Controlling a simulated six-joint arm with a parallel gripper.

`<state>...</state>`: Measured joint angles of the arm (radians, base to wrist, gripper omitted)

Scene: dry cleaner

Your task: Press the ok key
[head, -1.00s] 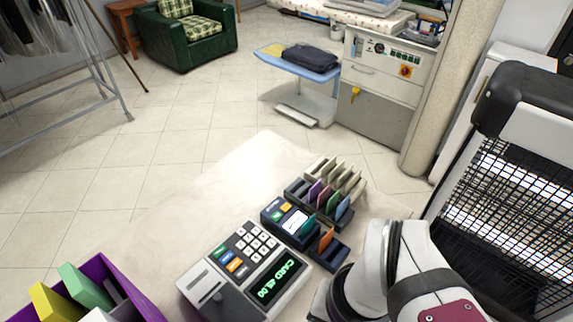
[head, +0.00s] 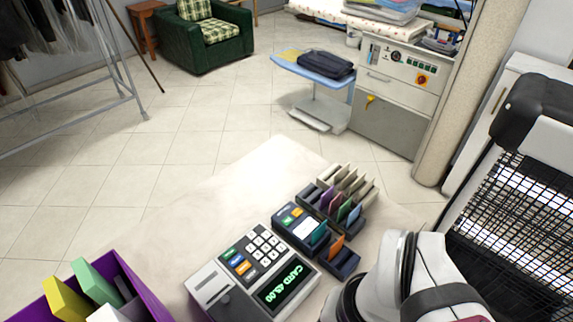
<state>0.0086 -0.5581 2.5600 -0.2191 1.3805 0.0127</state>
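A cash register (head: 213,290) stands on the pale counter, with white number keys (head: 264,246) and a column of coloured keys (head: 238,262). Its tilted display (head: 284,288) reads "CARD 45.00" in green. Behind it to the right is a dark card terminal (head: 283,222) with a small pale screen and a few coloured keys; a green card stands at its right end. The lettering on the keys is too small to read, so I cannot tell which is the ok key. Part of my white arm shows at lower right; my gripper is out of view.
Dark racks (head: 346,262) with several upright coloured cards stand right of the terminal. A purple box (head: 140,287) with coloured blocks is at the lower left. A black wire basket (head: 510,215) is at the right.

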